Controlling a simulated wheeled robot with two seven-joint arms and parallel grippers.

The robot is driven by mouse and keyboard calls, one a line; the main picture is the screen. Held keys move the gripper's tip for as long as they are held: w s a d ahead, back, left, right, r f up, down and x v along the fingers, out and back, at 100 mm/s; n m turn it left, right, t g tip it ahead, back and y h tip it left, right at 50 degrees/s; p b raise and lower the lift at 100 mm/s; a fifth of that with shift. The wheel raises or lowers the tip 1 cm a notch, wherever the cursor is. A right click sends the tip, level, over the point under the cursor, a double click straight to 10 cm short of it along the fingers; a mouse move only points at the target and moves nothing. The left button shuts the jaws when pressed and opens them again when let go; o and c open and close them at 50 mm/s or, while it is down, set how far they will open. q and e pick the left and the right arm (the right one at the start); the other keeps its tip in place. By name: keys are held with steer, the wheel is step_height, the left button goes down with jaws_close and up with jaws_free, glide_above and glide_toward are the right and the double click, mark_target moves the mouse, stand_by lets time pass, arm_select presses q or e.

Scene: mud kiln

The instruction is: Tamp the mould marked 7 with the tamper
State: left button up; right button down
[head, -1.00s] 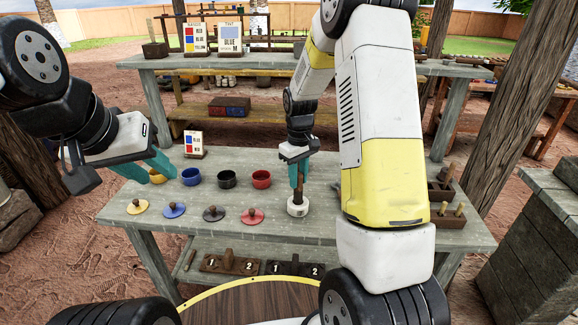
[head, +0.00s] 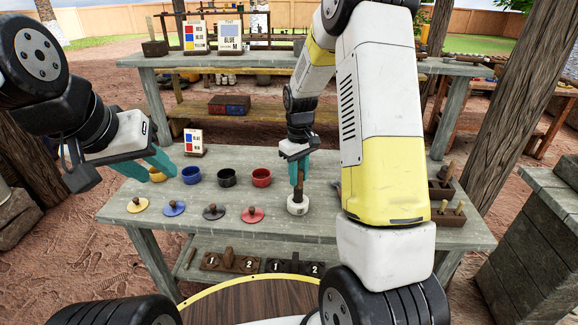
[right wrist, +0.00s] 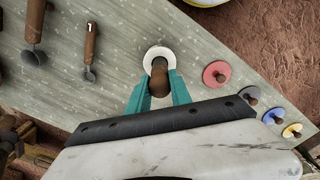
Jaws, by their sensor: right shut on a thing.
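My right gripper (head: 299,172) is shut on an upright brown wooden handle (head: 298,188), which I take to be the tamper. The handle's lower end is at a small white ring-shaped piece (head: 297,208) on the table. In the right wrist view the teal fingers (right wrist: 158,88) close around the brown round-topped handle (right wrist: 159,77), and the white ring (right wrist: 152,52) shows around it. I cannot tell how deep the handle sits, and no 7 is readable on the ring.
Yellow, blue, black and red cups stand left of the ring, including the red cup (head: 261,177); matching knobbed lids lie in front, including the red lid (head: 252,214). A handled tool marked 1 (right wrist: 91,45) lies nearby. Blocks marked 1 and 2 (head: 233,263) sit on the lower shelf.

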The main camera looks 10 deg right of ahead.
steer(key=shift+r, duration=3.9)
